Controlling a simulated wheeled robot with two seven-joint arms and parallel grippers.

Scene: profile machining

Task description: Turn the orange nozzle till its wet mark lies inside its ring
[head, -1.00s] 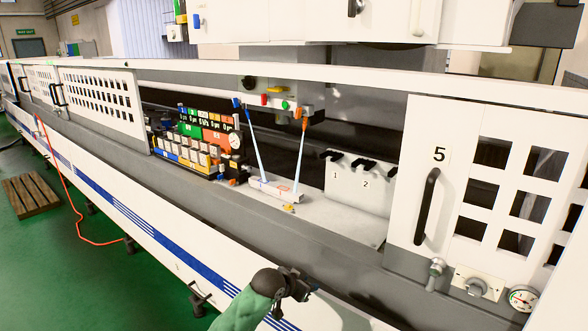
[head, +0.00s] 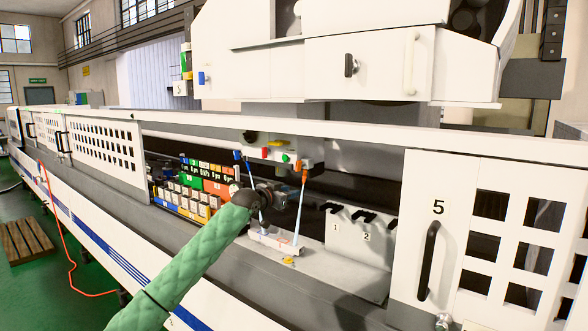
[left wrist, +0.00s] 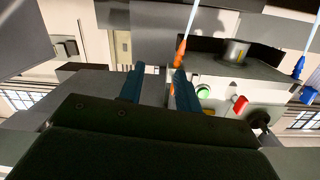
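The orange nozzle (head: 304,176) hangs from the grey head above the machine bed, with a pale blue jet running down from it. In the left wrist view the orange nozzle (left wrist: 180,52) shows at the tip of one finger; I cannot tell its depth from the fingers. My left gripper (head: 284,194) is just left of the nozzle in the head view. In the left wrist view its fingers (left wrist: 160,72) are apart. The jet meets a pale block (head: 266,240) on the bed. Its wet mark and ring are too small to tell apart. My right gripper is out of view.
Black clamps (head: 362,216) and door 5 (head: 433,230) are at the right.

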